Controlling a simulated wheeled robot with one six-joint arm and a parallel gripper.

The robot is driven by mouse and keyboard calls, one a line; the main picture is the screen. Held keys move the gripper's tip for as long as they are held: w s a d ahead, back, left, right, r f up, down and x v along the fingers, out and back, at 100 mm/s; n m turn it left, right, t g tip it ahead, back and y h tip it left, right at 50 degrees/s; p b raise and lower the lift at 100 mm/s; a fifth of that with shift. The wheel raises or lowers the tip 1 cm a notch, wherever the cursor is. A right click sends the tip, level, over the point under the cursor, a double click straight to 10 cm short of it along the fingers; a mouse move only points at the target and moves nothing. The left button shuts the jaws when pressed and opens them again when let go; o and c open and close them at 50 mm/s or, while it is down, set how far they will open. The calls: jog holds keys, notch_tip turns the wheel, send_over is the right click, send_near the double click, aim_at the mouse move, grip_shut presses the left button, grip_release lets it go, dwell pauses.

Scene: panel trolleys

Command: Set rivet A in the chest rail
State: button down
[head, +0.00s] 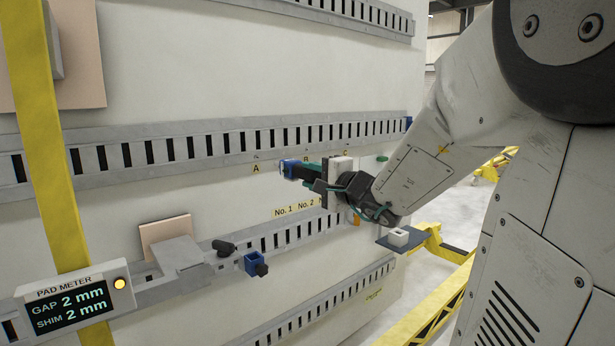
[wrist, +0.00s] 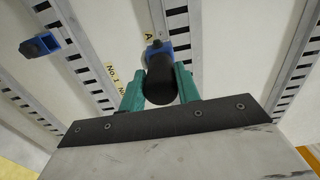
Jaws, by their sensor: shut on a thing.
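Label A (head: 256,169) is left of my gripper (head: 308,171), and other labels are partly covered. My gripper is shut on a black, blue-ended tool (head: 290,168), held just below the rail. In the wrist view the green fingers of my gripper (wrist: 159,88) flank the tool's black body (wrist: 160,80). Its blue end points at the panel near label A (wrist: 149,37). I cannot tell whether it touches the panel. No separate rivet is distinguishable.
A pad meter (head: 76,302) reads gap 2 mm, shim 2 mm on a yellow post (head: 45,130). A dark shelf (head: 392,243) holds a white block.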

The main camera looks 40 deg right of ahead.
aim_at(301, 172)
jog(key=w, duration=0.3)
jog(key=shift+w+d, duration=0.1)
jog(key=shift+w, duration=3.95)
dwell(0.5)
dwell(0.4)
jog(key=shift+s, duration=1.95)
jog(key=shift+s, duration=1.55)
jog(key=shift+w, duration=0.1)
